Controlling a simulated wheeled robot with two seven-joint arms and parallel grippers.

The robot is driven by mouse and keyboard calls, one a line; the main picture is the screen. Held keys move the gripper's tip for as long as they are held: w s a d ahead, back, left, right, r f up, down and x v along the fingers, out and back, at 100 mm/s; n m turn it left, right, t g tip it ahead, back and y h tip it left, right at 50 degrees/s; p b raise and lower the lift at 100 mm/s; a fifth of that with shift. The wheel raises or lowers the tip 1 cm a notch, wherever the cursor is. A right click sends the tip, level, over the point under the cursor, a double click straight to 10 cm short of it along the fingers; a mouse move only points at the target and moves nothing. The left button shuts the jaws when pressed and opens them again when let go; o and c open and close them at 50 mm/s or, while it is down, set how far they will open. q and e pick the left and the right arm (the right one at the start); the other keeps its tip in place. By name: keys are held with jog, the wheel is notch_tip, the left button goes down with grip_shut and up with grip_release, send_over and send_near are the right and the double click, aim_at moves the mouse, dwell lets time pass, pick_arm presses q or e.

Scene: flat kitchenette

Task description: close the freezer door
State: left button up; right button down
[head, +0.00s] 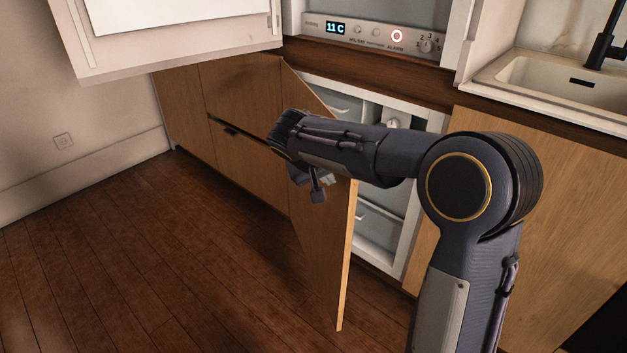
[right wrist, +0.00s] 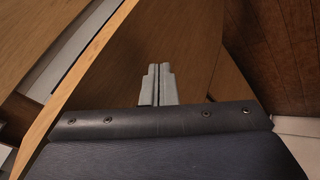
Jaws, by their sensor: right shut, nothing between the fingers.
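The freezer door (head: 325,255) is a wooden panel that stands open, its free edge swung out toward me. Behind it the white freezer compartment (head: 405,235) shows pale drawers, partly hidden by the door and my right arm. My right gripper (head: 317,190) is on the outer, left side of the door, with the arm reaching across the door's upper part. In the right wrist view the fingers (right wrist: 158,85) are together and empty, in front of the door's wooden face (right wrist: 185,40). I cannot tell whether they touch it. My left gripper is not in view.
The upper fridge door (head: 185,30) hangs open at the top left. A control panel (head: 370,35) reads 11C above the freezer. Wooden cabinets (head: 245,95) stand left of it, and a sink (head: 560,80) is at the right. The wooden floor (head: 150,260) at the left is clear.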

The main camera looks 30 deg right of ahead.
jog(key=shift+d, duration=0.45)
jog(key=shift+d, duration=0.2)
jog(key=w+d+p, duration=0.2)
jog(key=d+p, duration=0.9)
jog(key=d, duration=1.8)
jog(key=shift+w, duration=0.15)
